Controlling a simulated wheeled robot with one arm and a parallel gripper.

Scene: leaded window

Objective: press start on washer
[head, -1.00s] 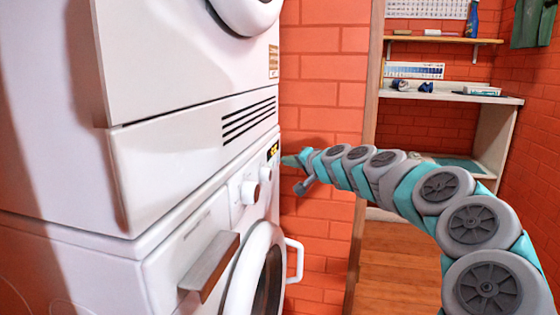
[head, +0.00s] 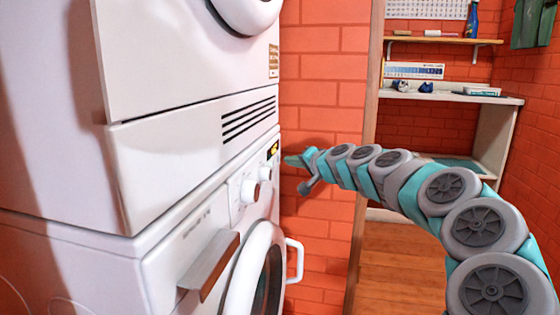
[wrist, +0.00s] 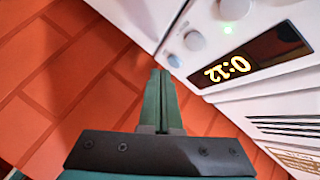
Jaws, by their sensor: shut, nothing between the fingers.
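The white washer (head: 165,262) is the lower machine of a stack, with its panel at an angle to me in the head view. Its lit display (wrist: 246,68) reads 0:12 in the wrist view, appearing turned over. Beside the display are a round button (wrist: 194,41), a smaller button (wrist: 174,61) near the panel edge, and a green light (wrist: 228,30). My gripper (head: 288,160) is just right of the panel in the head view. In the wrist view its fingers (wrist: 160,75) are shut and empty, with tips close to the smaller button; I cannot tell whether they touch.
A second white machine (head: 180,60) sits on top. The washer's round door (head: 262,275) with a white handle (head: 295,260) is below the panel. A brick wall (head: 322,90) stands close behind my gripper. A shelf nook (head: 450,98) lies beyond the doorway.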

